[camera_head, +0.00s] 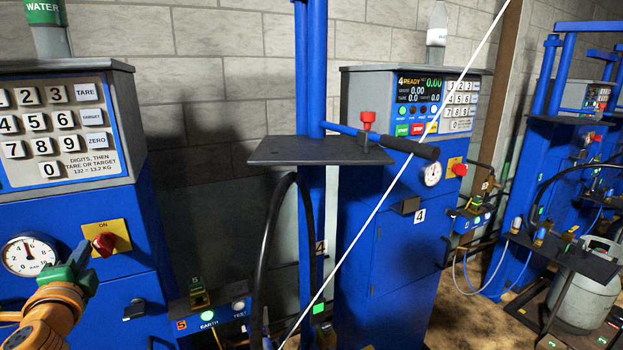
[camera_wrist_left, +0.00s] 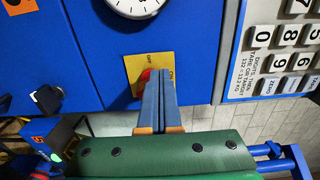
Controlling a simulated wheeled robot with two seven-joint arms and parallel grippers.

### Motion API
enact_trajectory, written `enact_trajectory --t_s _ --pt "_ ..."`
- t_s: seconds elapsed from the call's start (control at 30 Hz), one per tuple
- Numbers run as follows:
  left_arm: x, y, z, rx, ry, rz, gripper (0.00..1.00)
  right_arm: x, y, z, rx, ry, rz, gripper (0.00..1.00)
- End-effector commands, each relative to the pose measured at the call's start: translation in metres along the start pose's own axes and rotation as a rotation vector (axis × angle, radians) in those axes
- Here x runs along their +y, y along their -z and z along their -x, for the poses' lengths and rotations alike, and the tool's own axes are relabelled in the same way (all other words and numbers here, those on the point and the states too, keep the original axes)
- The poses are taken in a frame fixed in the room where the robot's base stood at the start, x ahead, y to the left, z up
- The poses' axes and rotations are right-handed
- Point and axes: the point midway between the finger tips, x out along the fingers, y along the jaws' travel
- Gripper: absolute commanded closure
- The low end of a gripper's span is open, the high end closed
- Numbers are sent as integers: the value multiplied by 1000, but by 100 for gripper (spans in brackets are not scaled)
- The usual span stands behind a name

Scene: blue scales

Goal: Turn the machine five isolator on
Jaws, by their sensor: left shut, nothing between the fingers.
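The machine five isolator is a red rotary knob (camera_head: 104,243) on a yellow plate (camera_head: 122,236) marked ON at the top, on the front of the blue machine at the left. In the wrist view my left gripper (camera_wrist_left: 161,75) covers the knob's right part. My right gripper is not in view.
A pressure gauge (camera_head: 28,254) is left of the isolator, a keypad panel (camera_head: 55,133) above. A black latch (camera_head: 134,309) is below. An earth/test box (camera_head: 208,318) stands low to the right. Machine four (camera_head: 385,250) stands further right, beyond a black hanging hose (camera_head: 262,255).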

Motion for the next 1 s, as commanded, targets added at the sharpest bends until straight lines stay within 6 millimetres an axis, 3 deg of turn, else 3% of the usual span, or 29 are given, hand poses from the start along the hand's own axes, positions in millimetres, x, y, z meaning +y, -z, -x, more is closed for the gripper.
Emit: enact_trajectory --t_s 0.7,0.87,1.0 --pt "-1 -6 1 -1 -6 31 100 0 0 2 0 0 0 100" --pt "16 1 9 -14 -27 279 100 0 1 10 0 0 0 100" --pt "31 10 24 -25 -26 617 100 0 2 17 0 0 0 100"
